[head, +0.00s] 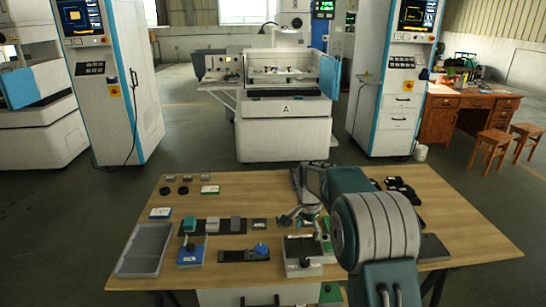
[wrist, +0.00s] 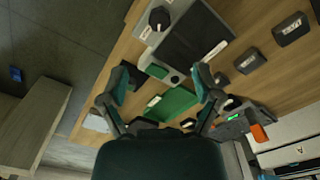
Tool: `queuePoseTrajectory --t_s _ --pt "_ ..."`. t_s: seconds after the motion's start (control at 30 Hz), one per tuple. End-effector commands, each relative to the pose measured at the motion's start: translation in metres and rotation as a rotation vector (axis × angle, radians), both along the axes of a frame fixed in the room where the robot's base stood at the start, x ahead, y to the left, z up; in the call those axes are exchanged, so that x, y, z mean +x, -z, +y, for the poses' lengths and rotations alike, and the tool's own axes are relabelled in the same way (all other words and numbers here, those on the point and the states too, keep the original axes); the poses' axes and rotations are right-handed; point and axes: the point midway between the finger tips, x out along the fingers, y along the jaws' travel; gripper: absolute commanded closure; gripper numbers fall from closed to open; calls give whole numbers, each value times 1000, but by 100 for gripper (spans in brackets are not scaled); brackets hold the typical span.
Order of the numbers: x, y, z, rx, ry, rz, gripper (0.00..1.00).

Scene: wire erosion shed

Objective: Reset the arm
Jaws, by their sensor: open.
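My arm reaches over the wooden table (head: 460,228) from its front edge. My gripper (head: 300,216) hangs above the right-middle of the table, among small fixtures. In the wrist view my gripper (wrist: 162,84) is open, its two teal-padded fingers spread wide with nothing held between them. Beyond the fingers lie a green plate (wrist: 172,103) and a dark flat panel (wrist: 196,38) in a light frame. I cannot tell how far the fingertips are above them. My arm hides part of the table's right side in the head view.
A grey tray (head: 144,250) lies at the table's left. Several small blocks stand on a dark strip (head: 225,226). A blue-based fixture (head: 190,255) and a white box (head: 302,256) are near the front. Dark parts (head: 402,190) lie at the right. The table's right front corner is bare.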

Motion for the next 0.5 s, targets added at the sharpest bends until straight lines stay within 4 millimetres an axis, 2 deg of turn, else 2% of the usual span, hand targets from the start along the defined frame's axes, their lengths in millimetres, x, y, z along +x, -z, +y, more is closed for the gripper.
queuePoseTrajectory --t_s 0.2,0.5 --pt "-41 -65 -1 -5 -121 -75 18" --pt "-119 -134 -1 -30 -318 -180 18"
